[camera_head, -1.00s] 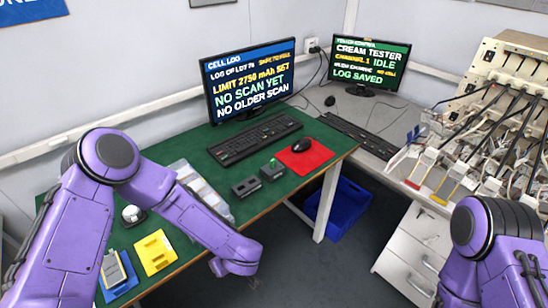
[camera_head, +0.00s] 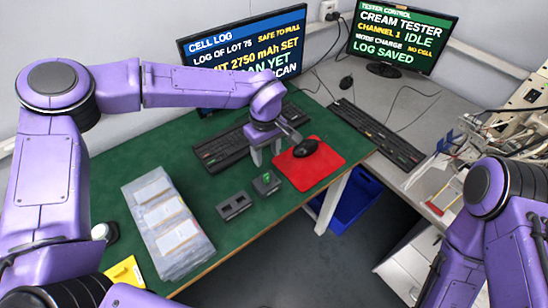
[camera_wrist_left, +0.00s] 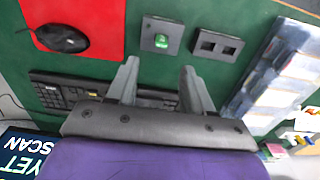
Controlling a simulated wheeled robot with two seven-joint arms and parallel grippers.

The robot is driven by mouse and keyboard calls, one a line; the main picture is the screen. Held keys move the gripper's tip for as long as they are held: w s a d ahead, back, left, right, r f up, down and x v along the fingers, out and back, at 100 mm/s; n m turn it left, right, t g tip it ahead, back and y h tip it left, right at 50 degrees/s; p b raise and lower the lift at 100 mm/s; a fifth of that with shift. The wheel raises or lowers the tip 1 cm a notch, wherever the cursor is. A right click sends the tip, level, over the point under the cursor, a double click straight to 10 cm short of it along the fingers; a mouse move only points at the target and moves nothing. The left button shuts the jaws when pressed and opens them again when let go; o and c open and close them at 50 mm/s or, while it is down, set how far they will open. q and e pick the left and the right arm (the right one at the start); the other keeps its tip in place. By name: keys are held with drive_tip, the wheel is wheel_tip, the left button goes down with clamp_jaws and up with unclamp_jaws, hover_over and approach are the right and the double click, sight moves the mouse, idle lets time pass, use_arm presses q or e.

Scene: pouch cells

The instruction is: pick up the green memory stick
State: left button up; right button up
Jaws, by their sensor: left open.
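The green memory stick (camera_head: 267,178) sits in a small dark grey block (camera_head: 271,189) on the green desk mat. My left gripper (camera_head: 272,150) is above the mat, behind the block as seen from the head, fingers pointing down. In the left wrist view its fingers (camera_wrist_left: 158,66) are apart with nothing between them, and the stick lies just beyond the tips. My right arm shows at the lower right of the head view, but its gripper does not.
A two-slot dark block (camera_head: 234,206) stands beside the stick's block. A red pad (camera_head: 332,165) with a black mouse (camera_head: 305,148) lies to the right, and a keyboard (camera_head: 222,152) lies behind. A clear tray (camera_head: 185,262) of pouch cells is at left.

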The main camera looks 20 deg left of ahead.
sight(266, 175)
use_arm(q)
wheel_tip(266, 175, down, 4)
drive_tip(key=shift+p, duration=0.6)
drive_tip(key=shift+s+f, duration=0.25)
drive_tip(key=shift+f, duration=0.05)
drive_tip(key=f+p, duration=0.1)
drive_tip(key=f, duration=0.1)
drive_tip(key=f+p, duration=0.1)
drive_tip(key=f, duration=0.2)
drive_tip(key=shift+w+f, duration=0.2)
drive_tip(key=shift+f, duration=0.05)
drive_tip(key=shift+s+a, duration=0.1)
drive_tip(key=shift+s, duration=0.05)
use_arm(e)
wheel_tip(266, 175, up, 4)
drive_tip(key=shift+w+f, duration=0.1)
drive_tip(key=shift+f, duration=0.05)
use_arm(q)
clamp_jaws()
